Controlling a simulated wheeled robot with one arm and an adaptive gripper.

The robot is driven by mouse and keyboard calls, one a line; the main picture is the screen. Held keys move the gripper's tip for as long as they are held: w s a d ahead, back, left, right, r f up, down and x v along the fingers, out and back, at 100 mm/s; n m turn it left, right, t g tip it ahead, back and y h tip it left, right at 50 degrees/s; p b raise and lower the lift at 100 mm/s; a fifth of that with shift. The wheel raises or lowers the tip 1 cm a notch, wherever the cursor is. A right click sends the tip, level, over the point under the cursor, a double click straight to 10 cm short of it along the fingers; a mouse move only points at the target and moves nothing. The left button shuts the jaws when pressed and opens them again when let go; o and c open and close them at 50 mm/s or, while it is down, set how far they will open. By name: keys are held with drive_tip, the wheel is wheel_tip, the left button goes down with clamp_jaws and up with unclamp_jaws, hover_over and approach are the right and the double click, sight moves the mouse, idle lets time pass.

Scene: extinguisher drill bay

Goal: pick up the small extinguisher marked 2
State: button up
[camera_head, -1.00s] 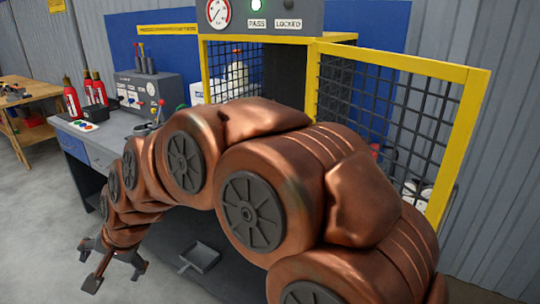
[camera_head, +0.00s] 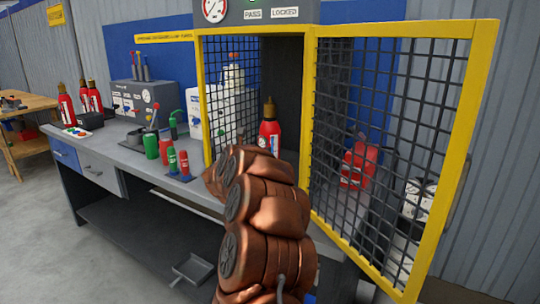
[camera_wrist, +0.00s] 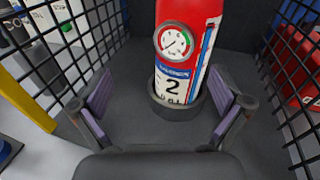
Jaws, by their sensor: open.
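The small extinguisher marked 2 (camera_wrist: 174,88) stands upright in a dark round holder (camera_wrist: 178,108) inside the mesh cage, with a gauge and a white label facing the wrist camera. Its top is cut off in the wrist view. In the head view a red extinguisher (camera_head: 270,136) shows in the cage above the end of my arm, its lower part hidden. My gripper (camera_wrist: 160,98) is open and empty, its purple-padded fingers spread left and right in front of the extinguisher. No touch shows. My arm hides the gripper in the head view.
The yellow-framed mesh door (camera_head: 447,160) stands open at the right. Mesh walls are close on both sides of my gripper. A red can (camera_head: 358,165) shows through the door mesh. Green and red cylinders (camera_head: 151,146) stand on the bench left of the cage.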

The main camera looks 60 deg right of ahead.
sight(269, 145)
drive_tip(key=shift+m+g, duration=0.6)
drive_tip(key=shift+m, duration=0.1)
drive_tip(key=shift+s+d+f+p, duration=0.15)
drive_tip(key=shift+d+p, duration=0.15)
drive_tip(key=shift+d, duration=1.05)
drive_tip(key=shift+s+d+f+p, duration=0.15)
drive_tip(key=shift+d+p, duration=0.2)
drive_tip(key=shift+d, duration=1)
drive_tip(key=shift+s+d+p, duration=0.15)
drive_tip(key=shift+d+p, duration=0.15)
drive_tip(key=shift+d, duration=1.05)
drive_tip(key=shift+w+d+f, duration=0.15)
drive_tip(key=shift+w+d, duration=0.1)
drive_tip(key=shift+d, duration=0.4)
drive_tip(key=c, duration=1.6)
drive_tip(key=shift+c, duration=0.5)
drive_tip(key=shift+r, duration=0.2)
